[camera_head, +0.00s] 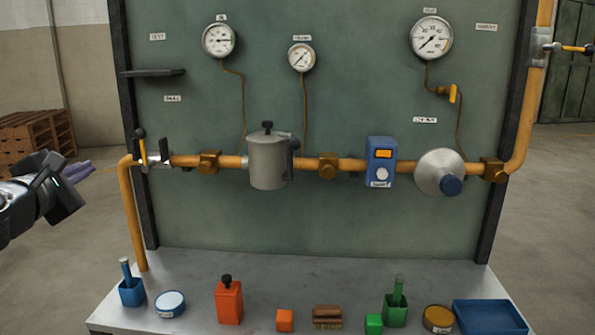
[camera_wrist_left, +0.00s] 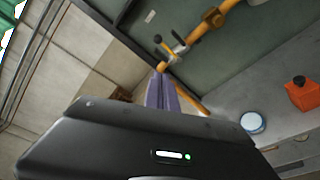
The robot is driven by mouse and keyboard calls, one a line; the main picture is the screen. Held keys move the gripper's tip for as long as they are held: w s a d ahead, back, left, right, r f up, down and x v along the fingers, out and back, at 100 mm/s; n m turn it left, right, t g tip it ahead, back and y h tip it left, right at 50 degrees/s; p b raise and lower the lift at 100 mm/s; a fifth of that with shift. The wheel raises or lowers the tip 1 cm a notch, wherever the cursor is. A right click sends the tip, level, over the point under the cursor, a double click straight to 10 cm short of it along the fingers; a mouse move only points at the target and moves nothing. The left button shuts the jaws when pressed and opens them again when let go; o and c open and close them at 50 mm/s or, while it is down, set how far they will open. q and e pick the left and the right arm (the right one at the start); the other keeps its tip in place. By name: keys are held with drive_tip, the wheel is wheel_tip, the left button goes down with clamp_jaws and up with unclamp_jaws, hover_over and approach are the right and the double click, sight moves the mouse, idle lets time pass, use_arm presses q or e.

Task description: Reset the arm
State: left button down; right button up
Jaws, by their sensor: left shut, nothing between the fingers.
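My left gripper (camera_head: 88,172) comes in from the left edge in the head view. Its fingers are shut and empty, pointing right toward the yellow pipe's left bend with a gap that is hard to judge. In the left wrist view the purple-grey fingers (camera_wrist_left: 160,92) lie together, with the pipe and its yellow-handled valve (camera_wrist_left: 165,45) beyond. In the head view that valve (camera_head: 141,146) sits at the pipe's left end. My right gripper shows in neither view.
A green panel (camera_head: 345,100) carries gauges, a grey filter (camera_head: 268,160) and a blue box (camera_head: 380,162) on the yellow pipe. A grey bench (camera_head: 250,280) below holds an orange bottle (camera_head: 229,301), a blue tray (camera_head: 490,318) and small items. Pallets (camera_head: 35,133) stand behind.

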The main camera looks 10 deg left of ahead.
use_arm(q)
drive_tip(key=w+f+m+g, duration=0.35)
drive_tip(key=f+m, duration=0.35)
drive_tip(key=f, duration=1)
drive_tip(key=d+f+m+g+h+p, duration=0.15)
drive_tip(key=d+f+m, duration=0.35)
drive_tip(key=f, duration=0.7)
drive_tip(key=d+f+m+g+p, duration=0.1)
drive_tip(key=d+f+m+g, duration=0.1)
drive_tip(key=d+f, duration=0.7)
drive_tip(key=s+d+f+m+g+h+p, duration=0.15)
drive_tip(key=s+d+f+m, duration=0.25)
drive_tip(key=s+d+f, duration=0.45)
drive_tip(key=s+d+f+m+g+h, duration=0.25)
drive_tip(key=s+d+f, duration=0.3)
drive_tip(key=f, duration=0.55)
drive_tip(key=s+d+f+m+g+h+p, duration=0.1)
drive_tip(key=s+d+f+g, duration=0.1)
drive_tip(key=s+d, duration=0.3)
drive_tip(key=s+d+f+m+g+p, duration=0.1)
drive_tip(key=s+d+f, duration=0.4)
drive_tip(key=s, duration=0.7)
drive_tip(key=shift+d+m+g+h, duration=0.35)
drive_tip(key=shift+d+m+g, duration=0.4)
drive_tip(key=shift+g, duration=0.25)
